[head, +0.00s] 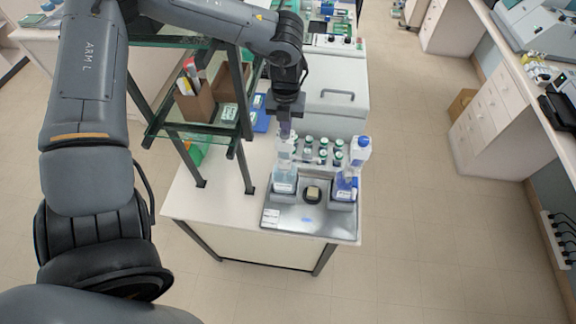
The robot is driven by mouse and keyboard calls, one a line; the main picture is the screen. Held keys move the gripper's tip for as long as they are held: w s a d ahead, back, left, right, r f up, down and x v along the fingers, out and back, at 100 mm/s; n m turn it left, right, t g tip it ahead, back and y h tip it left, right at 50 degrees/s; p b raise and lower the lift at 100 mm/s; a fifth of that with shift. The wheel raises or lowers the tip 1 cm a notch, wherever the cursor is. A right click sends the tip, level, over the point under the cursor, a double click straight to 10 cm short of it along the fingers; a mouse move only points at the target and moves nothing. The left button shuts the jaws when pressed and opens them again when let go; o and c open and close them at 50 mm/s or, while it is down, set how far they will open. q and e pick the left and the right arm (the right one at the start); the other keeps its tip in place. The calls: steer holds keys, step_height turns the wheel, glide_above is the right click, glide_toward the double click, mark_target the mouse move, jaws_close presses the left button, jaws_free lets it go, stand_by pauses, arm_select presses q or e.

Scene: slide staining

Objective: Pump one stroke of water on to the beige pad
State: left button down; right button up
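The beige pad (313,192) sits on a dark square base in the middle of a metal tray (300,221) on the white bench. A pale, clear pump bottle (284,181) stands just left of the pad. A bottle with blue liquid and a blue top (346,183) stands to its right. My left gripper (285,129) points down directly above the pale bottle's pump head. Its fingers are too small and dark to show their opening or whether they touch the pump. My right gripper is out of view.
Several small bottles with green caps (322,150) stand behind the tray. A dark-framed glass shelf (200,133) holding boxes rises at the bench's left, close to my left arm. The bench front (222,214) left of the tray is clear.

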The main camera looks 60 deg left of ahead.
arm_select(q)
steer(key=shift+s+a+f, duration=0.1)
steer(key=shift+s+f, duration=0.05)
steer(key=shift+f, duration=0.1)
steer(key=shift+s+a+r+p, duration=0.1)
steer(key=shift+r+p, duration=0.15)
steer(key=shift+r, duration=0.1)
steer(key=shift+s+a+r+p, duration=0.1)
steer(key=shift+r+p, duration=0.15)
steer(key=shift+r, duration=0.1)
step_height(320, 180, up, 4)
steer(key=shift+f+p, duration=0.25)
steer(key=shift+p, duration=0.65)
steer(key=shift+w+d+r, duration=0.1)
steer(key=shift+r, duration=0.1)
steer(key=shift+w, duration=0.1)
